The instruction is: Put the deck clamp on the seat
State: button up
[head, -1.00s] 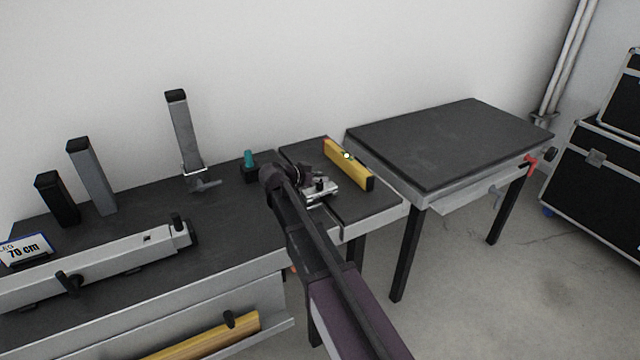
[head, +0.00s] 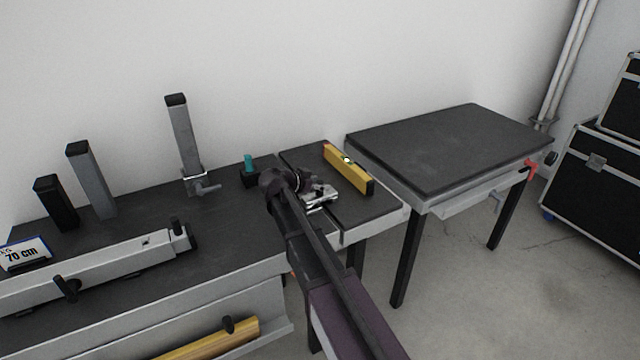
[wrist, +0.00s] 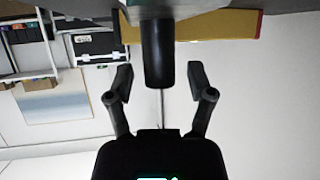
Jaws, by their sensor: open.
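The deck clamp is most likely the silver metal piece (head: 320,196) on the small dark deck, left of the yellow level. In the wrist view a black upright cylinder (wrist: 158,55), apparently its handle, joins a grey metal body (wrist: 175,8) at the top edge. My gripper (head: 298,182) is beside the silver piece, which my arm partly hides. In the wrist view my gripper (wrist: 160,78) is open, one finger on each side of the cylinder, with gaps on both sides. I cannot tell which surface is the seat.
The yellow level (head: 348,168) lies close right of the silver piece. A teal-knobbed black block (head: 250,178) and a grey post with a clamp (head: 184,135) stand to the left. The right-hand table (head: 450,145) is bare on top.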

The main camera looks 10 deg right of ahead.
jog(key=shift+r, duration=0.15)
jog(key=shift+s+a+r+p, duration=0.25)
jog(key=shift+a+r+p, duration=0.1)
jog(key=shift+a+p, duration=0.15)
jog(key=p+v, duration=0.4)
jog(key=v, duration=0.6)
jog(key=shift+s+a, duration=0.2)
jog(key=shift+a, duration=0.05)
jog(key=s+d+f+n+g+y, duration=0.2)
jog(key=s+d+f+n+y, duration=0.1)
jog(key=s, duration=0.5)
jog(key=s+d+f+n+g+y, duration=0.2)
jog(key=s+d+f+n+y, duration=0.1)
jog(key=s, duration=0.5)
jog(key=s+d+f+n+g+y, duration=0.2)
jog(key=s+d+f+n+y, duration=0.1)
jog(key=s+f+n+y, duration=0.1)
jog(key=s+n+y, duration=0.1)
jog(key=s+n, duration=0.1)
jog(key=s, duration=0.1)
jog(key=shift+s+d+f, duration=0.25)
jog(key=shift+s+d, duration=0.05)
jog(key=shift+s, duration=0.1)
